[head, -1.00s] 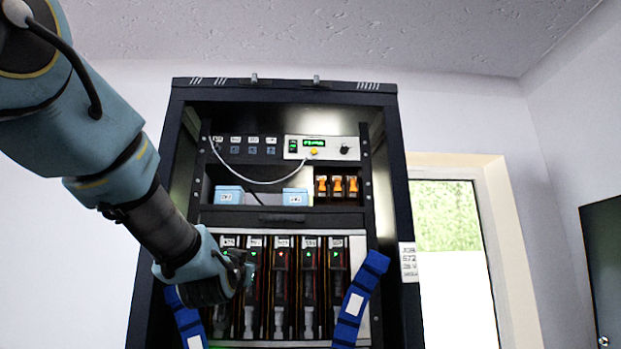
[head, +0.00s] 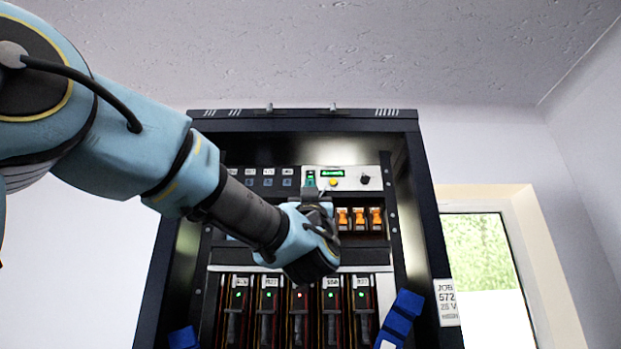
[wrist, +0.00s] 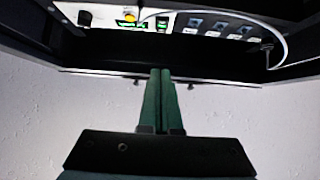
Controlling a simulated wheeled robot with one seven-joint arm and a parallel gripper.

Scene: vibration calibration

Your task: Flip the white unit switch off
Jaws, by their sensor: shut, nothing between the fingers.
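The white unit (head: 352,176) sits in the upper part of the black rack. It has a green display (head: 332,174), a yellow button (head: 333,183) and a black knob (head: 365,178). Its green-lit switch (head: 310,177) is at the unit's left end. The switch also shows in the wrist view (wrist: 162,23), in line with the fingers. My gripper (head: 312,191) is just below the switch in the head view, fingers towards the rack. In the wrist view its two green fingers (wrist: 160,72) are together and empty. Whether they touch the switch cannot be told.
A row of small labelled switches (head: 268,177) is left of the unit. Orange switches (head: 359,218) sit below it. A white cable (wrist: 281,45) hangs beside the unit. Several module slots (head: 299,310) and blue straps (head: 401,318) are lower down.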

